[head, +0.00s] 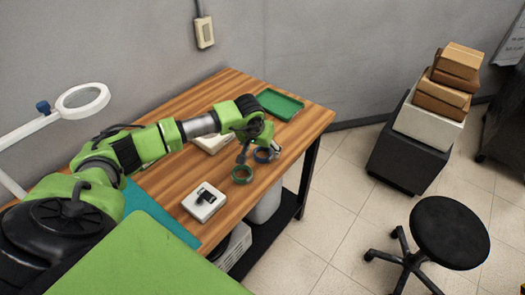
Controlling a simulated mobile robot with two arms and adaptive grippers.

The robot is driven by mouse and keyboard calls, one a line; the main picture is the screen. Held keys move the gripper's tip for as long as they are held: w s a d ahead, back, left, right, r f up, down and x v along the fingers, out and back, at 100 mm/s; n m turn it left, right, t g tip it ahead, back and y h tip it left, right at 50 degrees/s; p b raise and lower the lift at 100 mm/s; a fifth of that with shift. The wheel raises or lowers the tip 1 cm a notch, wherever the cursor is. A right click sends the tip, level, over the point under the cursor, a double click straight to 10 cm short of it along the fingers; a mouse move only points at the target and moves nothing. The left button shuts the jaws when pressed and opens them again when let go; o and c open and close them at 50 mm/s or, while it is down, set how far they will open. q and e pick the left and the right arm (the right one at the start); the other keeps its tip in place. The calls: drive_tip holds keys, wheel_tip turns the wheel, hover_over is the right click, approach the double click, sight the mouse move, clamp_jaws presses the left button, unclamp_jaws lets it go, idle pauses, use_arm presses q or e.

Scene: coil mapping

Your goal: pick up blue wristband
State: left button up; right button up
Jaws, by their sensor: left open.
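A blue wristband (261,159) lies on the wooden table (180,176), near its right edge. My left gripper (259,153) is open just above it, with one finger to each side in the picture. Parts of the gripper cover the upper part of the wristband, and I cannot tell whether the fingers touch it. A green wristband (242,181) lies next to it, to the lower left. My right gripper is not in view.
A green tray (281,104) lies at the table's far end. A white device (203,202) sits on the near part, by a teal mat (158,216). A pale object (212,143) is partly behind my arm. A black stool (450,232) stands on the floor.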

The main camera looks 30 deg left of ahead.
use_arm(q)
drive_tip(key=shift+w+f, duration=0.25)
drive_tip(key=shift+f, duration=0.3)
drive_tip(key=c, duration=1)
drive_tip(key=shift+r, duration=0.1)
